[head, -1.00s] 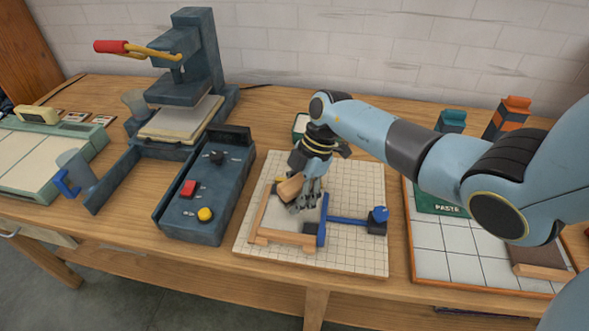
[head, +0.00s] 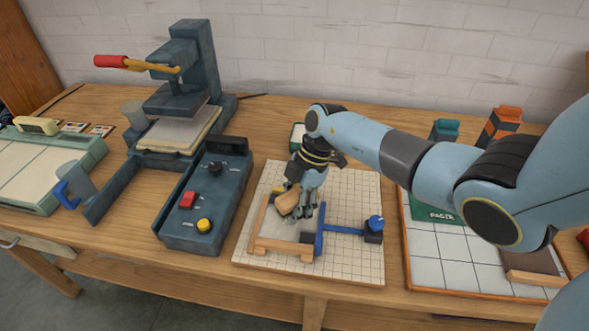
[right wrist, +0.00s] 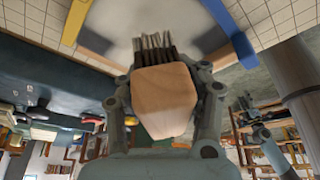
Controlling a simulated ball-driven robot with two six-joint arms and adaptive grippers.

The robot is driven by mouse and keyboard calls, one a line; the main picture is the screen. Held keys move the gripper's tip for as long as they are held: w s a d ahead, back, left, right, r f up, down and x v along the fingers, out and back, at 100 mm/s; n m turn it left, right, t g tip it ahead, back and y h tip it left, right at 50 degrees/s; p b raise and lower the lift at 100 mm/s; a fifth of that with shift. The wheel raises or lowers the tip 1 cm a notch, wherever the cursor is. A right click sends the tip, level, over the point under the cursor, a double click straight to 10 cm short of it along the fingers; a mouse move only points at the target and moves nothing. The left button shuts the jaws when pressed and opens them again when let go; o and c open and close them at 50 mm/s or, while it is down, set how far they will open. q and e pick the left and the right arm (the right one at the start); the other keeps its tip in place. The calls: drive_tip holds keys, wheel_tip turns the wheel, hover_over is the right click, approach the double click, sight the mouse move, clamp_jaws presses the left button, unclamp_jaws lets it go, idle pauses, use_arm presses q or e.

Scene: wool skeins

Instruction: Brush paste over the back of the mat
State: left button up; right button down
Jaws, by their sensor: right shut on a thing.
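My right gripper (head: 302,202) is shut on a brush with a pale wooden handle (right wrist: 165,97). The brush (head: 288,203) is tilted over the gridded board. In the right wrist view its dark bristles (right wrist: 154,46) point at the pale grey mat surface (right wrist: 140,15); I cannot tell whether they touch. The mat (head: 284,228) lies inside a wooden corner frame (head: 261,236), with a blue bar (head: 319,232) along its right side. The gripper and brush hide its far part. The green paste container (head: 437,212) stands right of the board, partly behind my right arm. My left gripper does not show.
The gridded board (head: 350,265) has bare room at its front and right. A control box (head: 208,205) and a press (head: 190,70) stand to the left. A tiled tray (head: 440,262) lies to the right.

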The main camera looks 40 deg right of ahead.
drive_tip(key=shift+s+a+r+p, duration=0.2)
drive_tip(key=shift+s+a+p, duration=1)
drive_tip(key=shift+a+p, duration=0.3)
drive_tip(key=shift+s+a+f, duration=0.1)
drive_tip(key=shift+s+f, duration=0.05)
wheel_tip(320, 180, up, 3)
drive_tip(key=shift+r+p, duration=0.1)
drive_tip(key=shift+p, duration=0.95)
drive_tip(key=shift+r, duration=1.4)
drive_tip(key=shift+r, duration=1.5)
